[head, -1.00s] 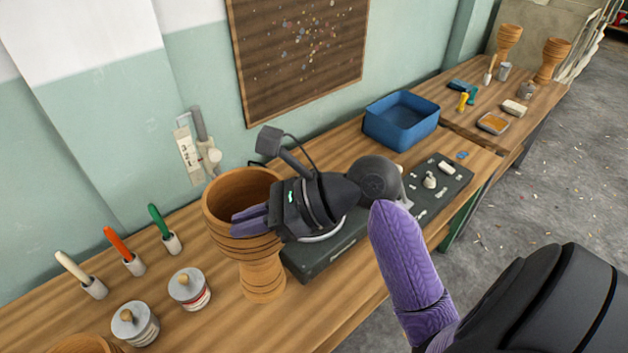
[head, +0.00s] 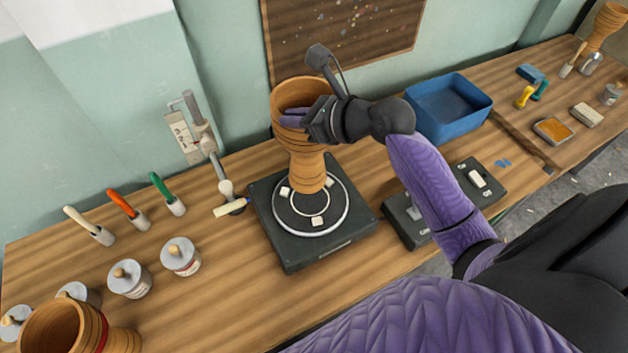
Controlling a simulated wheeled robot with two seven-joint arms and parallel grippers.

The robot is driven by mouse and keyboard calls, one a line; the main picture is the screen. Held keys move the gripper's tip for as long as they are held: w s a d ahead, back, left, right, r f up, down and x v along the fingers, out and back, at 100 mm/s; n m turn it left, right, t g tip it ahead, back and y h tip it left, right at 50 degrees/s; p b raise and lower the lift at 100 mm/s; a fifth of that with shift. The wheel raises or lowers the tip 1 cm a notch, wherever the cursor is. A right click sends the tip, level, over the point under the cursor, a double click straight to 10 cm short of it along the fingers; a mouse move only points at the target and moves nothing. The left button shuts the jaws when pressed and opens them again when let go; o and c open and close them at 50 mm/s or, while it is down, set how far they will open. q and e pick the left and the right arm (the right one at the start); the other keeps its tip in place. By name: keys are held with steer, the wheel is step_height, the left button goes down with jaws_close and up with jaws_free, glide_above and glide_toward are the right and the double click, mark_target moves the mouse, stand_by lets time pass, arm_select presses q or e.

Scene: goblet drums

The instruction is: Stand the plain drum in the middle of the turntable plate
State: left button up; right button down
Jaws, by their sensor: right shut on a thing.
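The plain drum (head: 306,142), a wooden goblet shape with a wide bowl on top and a narrower foot, is held roughly upright over the turntable. My right gripper (head: 293,118) is shut on its bowl wall, one finger inside the rim. The turntable plate (head: 334,215) is a dark disc with white rings and several small pale blocks, on a dark square base (head: 292,256). The drum's foot overlaps the far-middle part of the plate; I cannot tell whether it touches. My left gripper is not in view.
A dark control box (head: 408,222) and a blue bin (head: 449,108) stand right.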

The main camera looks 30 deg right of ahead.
mark_target(299, 155)
steer(key=shift+w+d, duration=0.15)
steer(key=shift+d, duration=0.05)
step_height(299, 155, down, 10)
steer(key=b, duration=0.5)
steer(key=shift+f, duration=0.1)
steer(key=c, duration=0.7)
jaws_free()
steer(key=shift+c, duration=0.2)
